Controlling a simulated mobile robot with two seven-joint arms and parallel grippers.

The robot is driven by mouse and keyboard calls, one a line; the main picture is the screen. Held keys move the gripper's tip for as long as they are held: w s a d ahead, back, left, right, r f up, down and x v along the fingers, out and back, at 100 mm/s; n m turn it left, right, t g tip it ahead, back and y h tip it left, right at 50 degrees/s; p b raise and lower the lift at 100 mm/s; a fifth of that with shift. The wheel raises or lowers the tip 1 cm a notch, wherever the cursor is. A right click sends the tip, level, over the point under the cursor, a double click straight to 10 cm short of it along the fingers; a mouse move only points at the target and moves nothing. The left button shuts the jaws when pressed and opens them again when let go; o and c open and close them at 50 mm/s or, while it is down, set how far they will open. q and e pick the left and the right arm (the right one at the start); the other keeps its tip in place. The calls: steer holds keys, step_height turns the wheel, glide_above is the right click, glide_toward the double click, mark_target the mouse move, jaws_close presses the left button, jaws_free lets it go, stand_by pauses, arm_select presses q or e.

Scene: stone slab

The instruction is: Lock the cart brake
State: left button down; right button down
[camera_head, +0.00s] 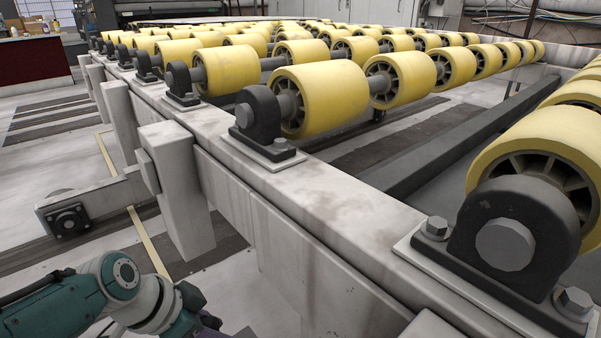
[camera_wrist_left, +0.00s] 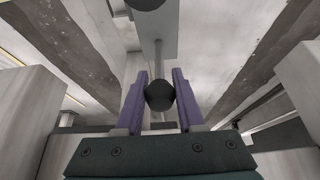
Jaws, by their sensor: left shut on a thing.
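In the left wrist view, a black rounded knob (camera_wrist_left: 160,96) sits between the two purple fingers of my left gripper (camera_wrist_left: 160,76). The gripper is shut on this knob. A thin grey rod (camera_wrist_left: 158,60) runs from the knob up to a grey plate (camera_wrist_left: 160,36). The knob looks like the brake's handle, but its lock state cannot be told. In the head view, my left arm reaches down at the lower left, beside the roller frame (camera_head: 330,205). The knob is hidden there, and the gripper is mostly cut off by the bottom edge. My right gripper is not in view.
Yellow rollers (camera_head: 325,98) in black bearing blocks line the top of the frame. Pale walls flank the gripper closely in the wrist view.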

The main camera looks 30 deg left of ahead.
arm_select(q)
steer(key=shift+s+a+f, duration=0.1)
steer(key=shift+s+f, duration=0.15)
steer(key=shift+s, duration=0.1)
steer(key=c, duration=0.9)
jaws_free()
steer(key=o, duration=0.3)
steer(key=shift+s, duration=0.1)
steer(key=shift+o, duration=0.4)
steer(key=shift+r, duration=0.1)
steer(key=shift+w, duration=0.2)
steer(key=shift+r, duration=0.15)
steer(key=p+v, duration=0.7)
steer(key=v, duration=0.2)
steer(key=shift+s+r+p, duration=0.2)
steer(key=shift+r+p, duration=0.1)
